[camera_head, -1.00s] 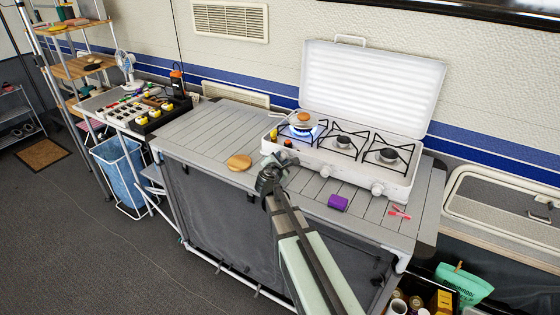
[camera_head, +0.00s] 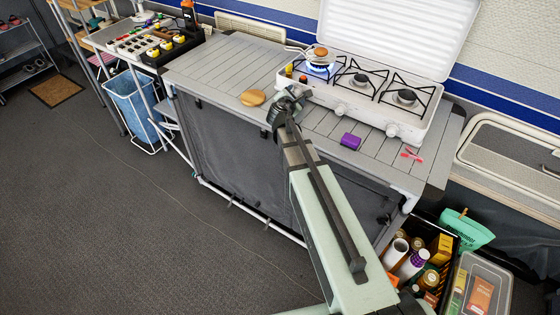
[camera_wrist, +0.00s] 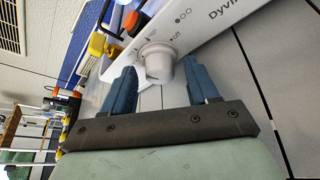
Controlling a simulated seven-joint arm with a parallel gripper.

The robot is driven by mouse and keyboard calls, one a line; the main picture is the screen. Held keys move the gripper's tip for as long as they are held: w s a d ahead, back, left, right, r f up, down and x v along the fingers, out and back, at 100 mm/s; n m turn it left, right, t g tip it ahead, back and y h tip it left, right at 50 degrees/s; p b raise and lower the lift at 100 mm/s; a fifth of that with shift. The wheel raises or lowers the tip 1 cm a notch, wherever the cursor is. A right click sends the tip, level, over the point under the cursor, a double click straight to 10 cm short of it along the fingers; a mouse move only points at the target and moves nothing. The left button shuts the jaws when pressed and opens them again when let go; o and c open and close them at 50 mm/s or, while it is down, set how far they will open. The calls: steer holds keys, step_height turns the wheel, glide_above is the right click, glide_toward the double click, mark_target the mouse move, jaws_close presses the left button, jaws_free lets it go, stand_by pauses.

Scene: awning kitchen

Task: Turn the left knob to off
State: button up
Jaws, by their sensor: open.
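The white stove (camera_head: 364,112) stands on the slatted counter with its lid up. Its left burner shows a blue flame (camera_head: 320,68) under a small pan with a brown round thing in it. The white left knob (camera_wrist: 157,62) shows in the wrist view, with an "off" mark printed beside it on the panel. My gripper (camera_wrist: 160,80) is open, with one blue finger on each side of this knob; I cannot tell whether they touch it. In the head view my gripper (camera_head: 290,98) is at the stove's front left and hides the left knob.
The middle knob (camera_head: 340,108) and right knob (camera_head: 392,130) are on the same front panel. A round wooden board (camera_head: 252,98) lies left of my gripper. A purple block (camera_head: 351,141) and a pink item (camera_head: 411,154) lie on the counter in front of the stove.

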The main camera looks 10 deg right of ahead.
steer(key=v, duration=1.4)
steer(key=shift+s+a+r, duration=0.1)
steer(key=shift+s+r, duration=0.05)
steer(key=shift+s, duration=0.05)
steer(key=w+a+f+t+y, duration=0.1)
steer(key=w+a+f+y, duration=0.3)
steer(key=a, duration=0.5)
steer(key=w+a+f+t+y, duration=0.1)
steer(key=w+a+y, duration=0.4)
steer(key=a, duration=0.4)
steer(key=s+d+f+m+g+h, duration=0.3)
steer(key=s+d+f, duration=0.4)
steer(key=f, duration=0.3)
steer(key=s+d+f+m+g+h, duration=0.4)
steer(key=s+d+f, duration=0.3)
steer(key=s+f, duration=0.3)
steer(key=shift+d+m+g+h, duration=0.15)
steer(key=shift+m+g+h, duration=0.15)
steer(key=shift+m+g, duration=0.35)
steer(key=shift+w, duration=0.1)
steer(key=shift+r, duration=0.1)
